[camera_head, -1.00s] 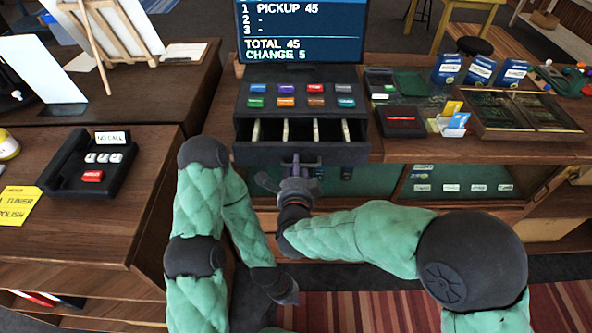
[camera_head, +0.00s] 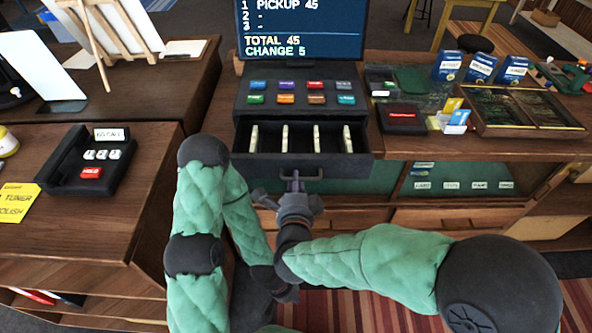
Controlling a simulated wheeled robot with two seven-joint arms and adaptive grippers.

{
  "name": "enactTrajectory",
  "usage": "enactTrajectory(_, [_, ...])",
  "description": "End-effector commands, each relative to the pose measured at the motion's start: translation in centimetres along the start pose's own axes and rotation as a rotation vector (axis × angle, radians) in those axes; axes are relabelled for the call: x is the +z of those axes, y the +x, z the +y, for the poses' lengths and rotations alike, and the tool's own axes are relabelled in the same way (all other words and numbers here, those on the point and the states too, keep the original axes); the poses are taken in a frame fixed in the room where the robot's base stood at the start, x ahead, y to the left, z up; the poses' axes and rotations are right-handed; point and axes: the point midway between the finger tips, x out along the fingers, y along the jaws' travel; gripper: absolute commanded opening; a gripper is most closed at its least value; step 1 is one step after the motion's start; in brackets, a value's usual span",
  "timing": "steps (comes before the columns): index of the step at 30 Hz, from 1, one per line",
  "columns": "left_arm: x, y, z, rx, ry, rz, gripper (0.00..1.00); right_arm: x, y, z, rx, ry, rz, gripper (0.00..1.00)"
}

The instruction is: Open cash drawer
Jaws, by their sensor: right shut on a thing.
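The cash drawer (camera_head: 340,168) is pulled out from under the dark register (camera_head: 296,96), and its inside with several pale upright dividers shows. My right gripper (camera_head: 295,182) is at the drawer's front, shut on the handle (camera_head: 312,178) below the middle of the front panel. The wrist hides part of the handle. My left gripper (camera_head: 286,293) hangs low, beneath my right forearm and away from the drawer. Its fingers are too dark and small to tell their state.
The screen (camera_head: 300,28) above the register reads total 45, change 5. A black keypad device (camera_head: 88,160) lies on the left counter. Striped rug (camera_head: 385,312) covers the floor below.

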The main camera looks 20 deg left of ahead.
Motion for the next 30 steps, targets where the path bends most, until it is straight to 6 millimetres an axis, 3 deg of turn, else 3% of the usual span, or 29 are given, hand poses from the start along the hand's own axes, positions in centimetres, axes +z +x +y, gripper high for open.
enactTrajectory(6, [0.0,0.1,-0.1,0.0,0.0,0.0,0.0,0.0,-2.4,0.5,0.0,-0.001,-0.003,0.0])
enactTrajectory(16, [0.0,0.1,0.0,0.0,0.0,0.0,0.0,0.0,-2.5,0.6,0.0,-0.002,-0.002,0.0])
enactTrajectory(17, [0.0,0.1,0.0,0.0,0.0,0.0,0.0,0.0,-2.5,0.6,0.0,-0.002,-0.002,0.25])
enactTrajectory(18, [0.0,0.1,0.0,0.0,0.0,0.0,0.0,0.0,-2.5,0.6,0.0,-0.002,-0.002,0.36])
enactTrajectory(19, [0.0,0.1,0.0,0.0,0.0,0.0,0.0,0.0,-2.5,0.6,0.0,-0.001,-0.002,0.4])
enactTrajectory(30, [0.0,0.1,0.0,0.0,0.0,0.0,0.0,0.0,-2.7,0.5,-0.001,-0.001,-0.001,0.4])
